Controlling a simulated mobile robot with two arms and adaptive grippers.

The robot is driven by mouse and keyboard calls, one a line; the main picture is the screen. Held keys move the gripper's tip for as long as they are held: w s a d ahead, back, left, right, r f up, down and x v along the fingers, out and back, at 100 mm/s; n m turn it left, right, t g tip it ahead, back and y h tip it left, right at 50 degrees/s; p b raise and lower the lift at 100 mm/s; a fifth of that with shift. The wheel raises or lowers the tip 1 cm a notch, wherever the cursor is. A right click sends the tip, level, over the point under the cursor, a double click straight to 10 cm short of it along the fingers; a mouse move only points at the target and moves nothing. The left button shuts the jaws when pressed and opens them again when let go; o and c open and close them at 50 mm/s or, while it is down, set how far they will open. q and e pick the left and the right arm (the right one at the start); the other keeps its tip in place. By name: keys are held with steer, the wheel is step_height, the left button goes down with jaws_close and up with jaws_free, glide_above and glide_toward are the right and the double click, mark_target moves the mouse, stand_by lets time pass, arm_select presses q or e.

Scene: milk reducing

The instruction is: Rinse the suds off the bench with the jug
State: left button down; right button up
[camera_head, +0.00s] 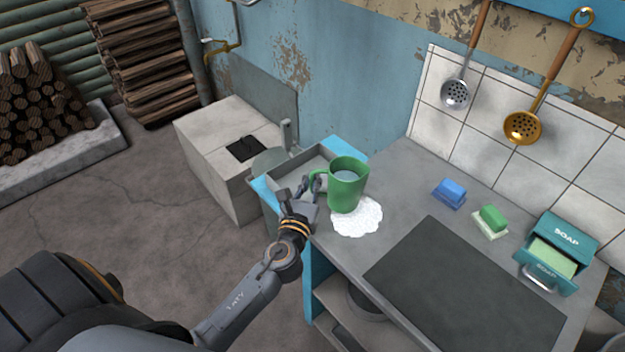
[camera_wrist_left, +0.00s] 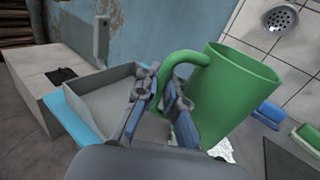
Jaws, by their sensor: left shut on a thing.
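A green jug (camera_head: 348,187) with water in it is upright above the grey bench (camera_head: 405,185), at the edge of a white patch of suds (camera_head: 357,219). My left gripper (camera_head: 309,190) is shut on the jug's handle, to the left of its body. The left wrist view shows the two fingers (camera_wrist_left: 163,97) around the handle, with the jug's body (camera_wrist_left: 236,95) on the right. I cannot tell whether the jug's base touches the bench. The jug hides part of the suds. My right gripper does not show.
A shallow grey sink (camera_head: 300,172) lies left of the jug. A blue sponge (camera_head: 450,190), a green soap bar (camera_head: 493,218) and a teal soap box (camera_head: 560,250) stand along the tiled wall. A dark panel (camera_head: 460,285) covers the bench front.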

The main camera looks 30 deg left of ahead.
arm_select(q)
steer(key=shift+a+r+m+p, duration=0.1)
steer(key=shift+r+m+p, duration=0.3)
steer(key=shift+r, duration=0.3)
steer(key=shift+r+m+p, duration=1.5)
steer(key=shift+m+p, duration=0.55)
steer(key=shift+p, duration=0.15)
steer(key=shift+r+m+p, duration=1.45)
steer(key=shift+m+p, duration=0.6)
steer(key=shift+p, duration=0.1)
steer(key=shift+w+d+r+m+p, duration=0.1)
steer(key=shift+d+m+p, duration=0.25)
steer(key=shift+m, duration=0.15)
steer(key=shift+w+d+r+m+p, duration=0.1)
steer(key=shift+d+m+p, duration=0.25)
steer(key=shift+m, duration=0.15)
steer(key=shift+w+d+r+m+p, duration=0.1)
steer(key=shift+w+d+m+p, duration=0.05)
steer(key=shift+d+m+p, duration=0.6)
steer(key=shift+a, duration=0.2)
